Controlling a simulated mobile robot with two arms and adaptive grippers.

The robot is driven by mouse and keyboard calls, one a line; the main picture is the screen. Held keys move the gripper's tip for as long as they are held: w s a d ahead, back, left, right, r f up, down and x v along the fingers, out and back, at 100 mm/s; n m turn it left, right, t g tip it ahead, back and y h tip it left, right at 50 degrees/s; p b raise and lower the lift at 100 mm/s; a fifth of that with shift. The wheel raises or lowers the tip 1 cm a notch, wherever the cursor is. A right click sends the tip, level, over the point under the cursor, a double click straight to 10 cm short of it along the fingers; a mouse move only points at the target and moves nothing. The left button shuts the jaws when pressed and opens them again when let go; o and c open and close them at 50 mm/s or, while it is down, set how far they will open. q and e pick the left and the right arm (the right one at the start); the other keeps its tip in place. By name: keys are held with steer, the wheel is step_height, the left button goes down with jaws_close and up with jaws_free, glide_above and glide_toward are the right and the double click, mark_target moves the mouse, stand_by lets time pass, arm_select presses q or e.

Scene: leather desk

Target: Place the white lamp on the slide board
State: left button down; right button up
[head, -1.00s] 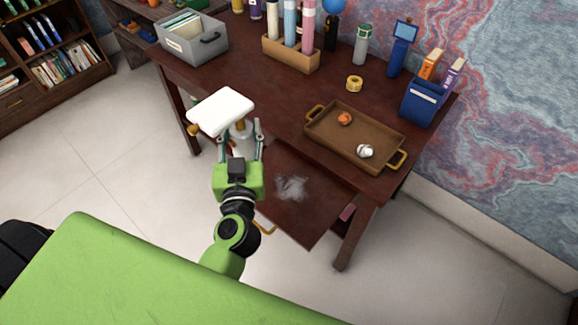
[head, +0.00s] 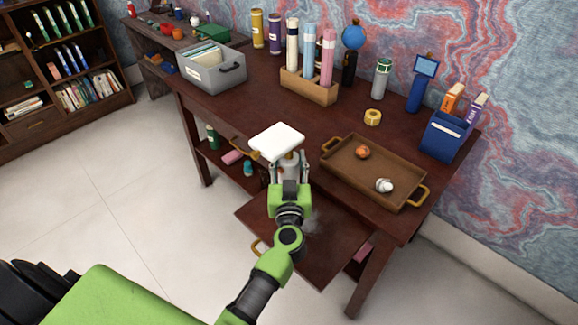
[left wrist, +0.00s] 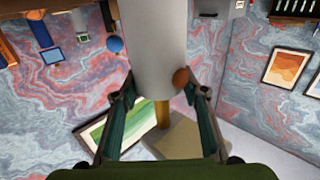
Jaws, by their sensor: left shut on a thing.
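The white lamp (head: 277,141) has a flat, pale square top and is in my left gripper (head: 290,168), over the desk's front edge in the head view. In the left wrist view its white cylindrical part (left wrist: 158,45) stands between the fingers of my left gripper (left wrist: 158,95), with a brass stem behind. The slide board (head: 285,243) is a dark wooden panel pulled out from the desk front, below and partly behind my left arm. The lamp is held up, apart from the board as far as I can see. My right gripper is out of view.
A brown tray (head: 350,177) with an orange item and a white item lies on the desk right of the lamp. A grey file box (head: 197,70), a wooden tube holder (head: 308,87) and a blue holder (head: 443,136) stand farther back. The slide board's visible surface looks clear.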

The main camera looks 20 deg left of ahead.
arm_select(q)
steer(key=shift+f, duration=0.3)
steer(key=c, duration=1.2)
jaws_free()
steer(key=shift+f, duration=0.1)
steer(key=shift+c, duration=0.2)
steer(key=v, duration=1.2)
